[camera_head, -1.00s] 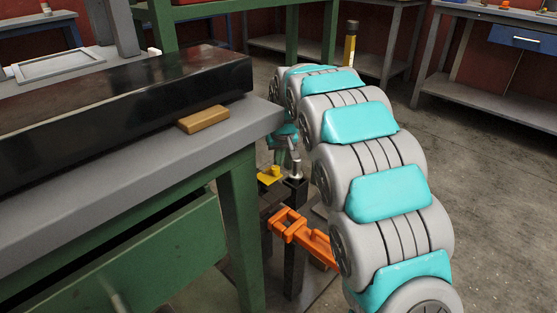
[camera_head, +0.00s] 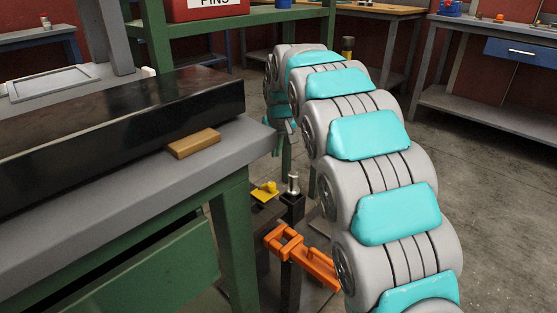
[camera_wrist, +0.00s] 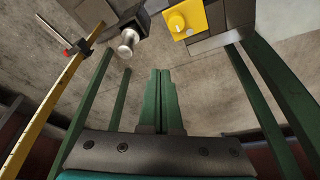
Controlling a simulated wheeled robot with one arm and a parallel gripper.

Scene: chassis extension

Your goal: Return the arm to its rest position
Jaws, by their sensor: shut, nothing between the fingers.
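My arm, in grey and turquoise links, arches down the right of the head view. My gripper (camera_head: 285,128) is small and partly hidden beside the bench corner, above the floor fixture. In the wrist view its two green fingers (camera_wrist: 160,72) lie together, shut and empty. A black post with a silver pin (camera_head: 293,185) stands below the gripper, apart from it. The pin also shows in the wrist view (camera_wrist: 127,43), ahead and left of the fingertips. A yellow part with a round knob (camera_head: 265,190) sits beside the post and shows at the upper right of the wrist view (camera_wrist: 182,18).
A grey-topped green workbench (camera_head: 110,215) fills the left, close to my arm. It carries a black beam (camera_head: 120,125) and a wooden block (camera_head: 194,143). An orange clamp (camera_head: 300,255) is low beside my arm. Open floor (camera_head: 490,180) lies right.

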